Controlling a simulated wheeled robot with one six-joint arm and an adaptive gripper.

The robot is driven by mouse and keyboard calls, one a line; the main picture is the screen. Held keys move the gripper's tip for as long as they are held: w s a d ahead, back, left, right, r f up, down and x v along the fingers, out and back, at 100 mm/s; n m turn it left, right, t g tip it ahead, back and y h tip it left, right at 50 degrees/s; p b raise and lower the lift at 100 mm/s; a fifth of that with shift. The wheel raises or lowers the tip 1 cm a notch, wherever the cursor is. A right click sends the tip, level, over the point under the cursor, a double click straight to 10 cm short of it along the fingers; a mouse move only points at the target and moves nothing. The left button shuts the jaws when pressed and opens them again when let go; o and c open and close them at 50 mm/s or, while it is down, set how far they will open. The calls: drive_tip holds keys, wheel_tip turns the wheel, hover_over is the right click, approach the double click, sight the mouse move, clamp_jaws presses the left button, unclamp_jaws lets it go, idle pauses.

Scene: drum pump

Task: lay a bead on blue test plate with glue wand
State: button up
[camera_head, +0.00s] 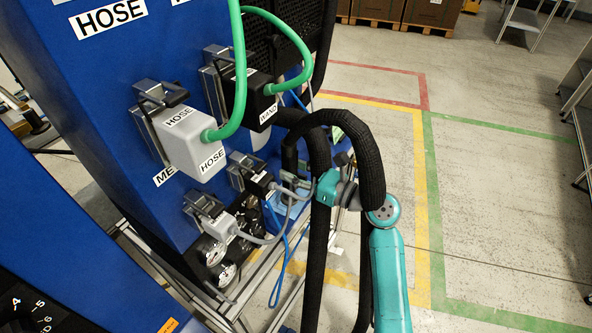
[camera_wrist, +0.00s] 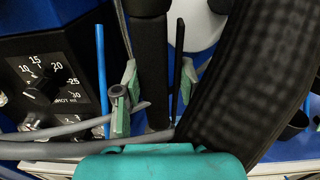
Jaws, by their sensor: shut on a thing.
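My gripper (camera_head: 305,186) is at the end of the teal arm, in front of the blue cabinet. In the wrist view its two teal fingers (camera_wrist: 156,92) stand on either side of a thick dark upright bar (camera_wrist: 152,62), which appears to be the glue wand; its tip is not clear. In the head view the grip is small and partly hidden by black hose. A light blue surface (camera_head: 284,222), possibly the blue test plate, shows behind and below the gripper. I cannot see a bead on it.
A grey HOSE box (camera_head: 190,142) and a black box (camera_head: 257,101) with green hoses are on the cabinet (camera_head: 105,85). Black corrugated hose (camera_head: 371,160) loops over my wrist. Dials (camera_wrist: 48,83) are at left. Marked floor (camera_head: 500,200) at right is open.

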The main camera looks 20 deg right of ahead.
drive_tip(key=shift+w+a, duration=0.15)
clamp_jaws()
drive_tip(key=shift+x, duration=2.1)
drive_tip(key=o, duration=0.6)
unclamp_jaws()
drive_tip(key=shift+a, duration=0.3)
drive_tip(key=shift+c, duration=0.9)
drive_tip(key=shift+w, duration=0.1)
drive_tip(key=shift+o, duration=0.8)
drive_tip(key=shift+w+r, duration=0.1)
drive_tip(key=shift+c, duration=0.7)
